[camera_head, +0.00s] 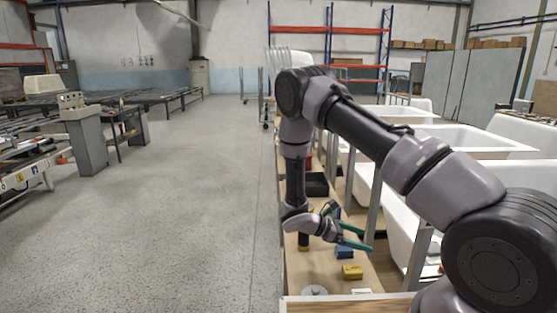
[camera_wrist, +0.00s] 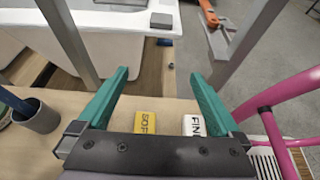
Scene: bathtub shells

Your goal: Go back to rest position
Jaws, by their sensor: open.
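My gripper (camera_head: 368,240) is open and empty, with two teal fingers, above the wooden bench on the right side of the head view. It also shows in the wrist view (camera_wrist: 158,73) with its fingers spread wide. In the head view a yellow block (camera_head: 352,271) and a blue block (camera_head: 344,252) lie on the bench below and near the fingers. In the wrist view a yellow block (camera_wrist: 147,118) and a white block (camera_wrist: 193,125), both with partly hidden lettering, lie beyond the gripper's body. Nothing is between the fingertips.
White bathtub shells (camera_head: 403,232) stand along the bench's right side, with grey posts between. A black tray (camera_head: 316,184) is farther along the bench. A grey cup (camera_wrist: 38,115) and pink tubing (camera_wrist: 275,100) flank the gripper. The floor (camera_head: 200,200) to the left is clear.

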